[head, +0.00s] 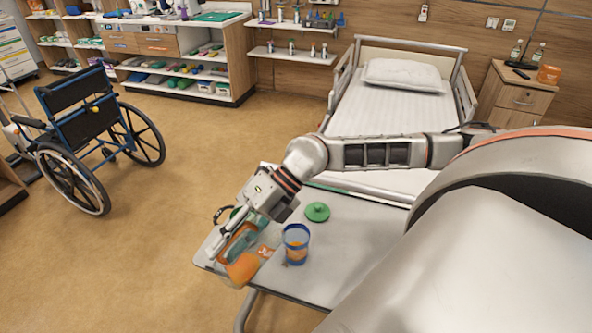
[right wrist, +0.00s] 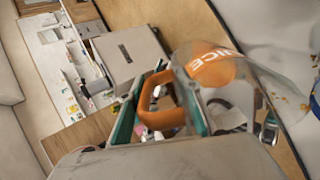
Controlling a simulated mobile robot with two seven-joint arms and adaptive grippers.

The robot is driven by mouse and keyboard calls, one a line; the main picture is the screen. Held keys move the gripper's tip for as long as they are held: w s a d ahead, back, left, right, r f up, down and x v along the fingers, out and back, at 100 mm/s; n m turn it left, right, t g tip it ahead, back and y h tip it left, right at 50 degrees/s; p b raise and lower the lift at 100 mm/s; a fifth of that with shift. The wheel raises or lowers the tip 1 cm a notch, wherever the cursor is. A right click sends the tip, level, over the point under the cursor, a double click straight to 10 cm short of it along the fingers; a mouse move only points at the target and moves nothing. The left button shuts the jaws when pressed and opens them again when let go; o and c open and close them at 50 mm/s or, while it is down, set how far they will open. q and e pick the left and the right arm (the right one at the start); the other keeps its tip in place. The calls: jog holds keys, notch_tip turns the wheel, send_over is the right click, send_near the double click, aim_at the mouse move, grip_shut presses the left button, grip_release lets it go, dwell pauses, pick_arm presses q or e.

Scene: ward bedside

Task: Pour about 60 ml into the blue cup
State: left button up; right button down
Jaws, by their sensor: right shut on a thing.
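A see-through blue cup (head: 296,243) stands upright on the bedside table (head: 335,270); orange shows low in it, its exact level unclear. My right gripper (head: 238,244) is just left of the cup, shut on the orange handle of a clear juice jug. In the right wrist view the handle (right wrist: 164,106) is between the teal finger pads, and the jug (right wrist: 250,85) lies strongly tilted with an orange juice label. In the head view the orange end of the jug (head: 243,268) is partly hidden by the gripper. My left gripper is not in view.
A round green lid (head: 317,212) lies on the table behind the cup. A bed (head: 390,110) stands beyond the table. A wheelchair (head: 95,135) stands on the floor at left. A bedside cabinet (head: 515,98) is at the back right. The tabletop right of the cup is clear.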

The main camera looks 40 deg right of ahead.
aim_at(216, 271)
jog(key=shift+a+f+h, duration=0.25)
jog(key=shift+f+h, duration=0.15)
jog(key=shift+f, duration=0.4)
jog(key=shift+w+a+f+g+h, duration=0.1)
jog(key=shift+a+f+g+h, duration=0.25)
jog(key=shift+h, duration=0.65)
jog(key=shift+a+f+h, duration=0.3)
jog(key=shift+a+h, duration=0.1)
jog(key=shift+h, duration=0.1)
jog(key=a+f+h, duration=0.1)
jog(key=h, duration=0.1)
jog(key=shift+w+a+f+h, duration=0.1)
jog(key=shift+a+f+h, duration=0.2)
jog(key=shift+a+f, duration=0.1)
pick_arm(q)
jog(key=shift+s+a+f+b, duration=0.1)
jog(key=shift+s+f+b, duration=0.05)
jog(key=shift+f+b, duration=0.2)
pick_arm(e)
jog(key=f+h, duration=0.1)
jog(key=h, duration=0.1)
jog(key=a+f+g+h, duration=0.1)
jog(key=f+h, duration=0.1)
jog(key=shift+f, duration=0.2)
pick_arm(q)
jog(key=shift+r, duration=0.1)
